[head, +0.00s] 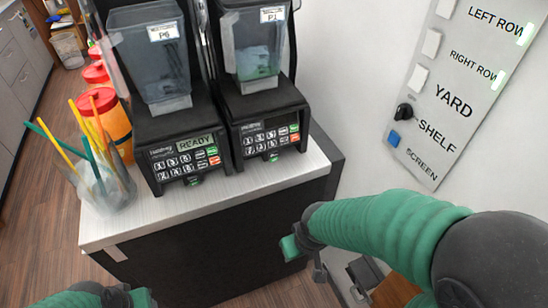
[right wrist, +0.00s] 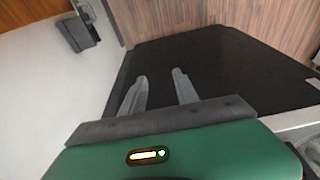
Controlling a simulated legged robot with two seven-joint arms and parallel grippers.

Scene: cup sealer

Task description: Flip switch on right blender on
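The right blender (head: 266,122), with a clear jar labelled P1, stands on the counter, and its display is dark. A small green-tinted switch (head: 273,157) sits low on its front, under the keypad. The left blender (head: 182,140), labelled P6, shows READY on its display. My right gripper (head: 303,250) is in front of and below the counter's front edge, apart from the switch. In the right wrist view its two fingers (right wrist: 159,76) are spread with nothing between them. My left gripper (head: 115,296) is only partly visible at the bottom left, its fingers unclear.
A clear cup of coloured straws (head: 103,185) and orange bottles with red lids (head: 104,115) stand left of the blenders. A wall panel of labelled switches (head: 455,85) is at the right. The counter's front strip (head: 230,188) is clear.

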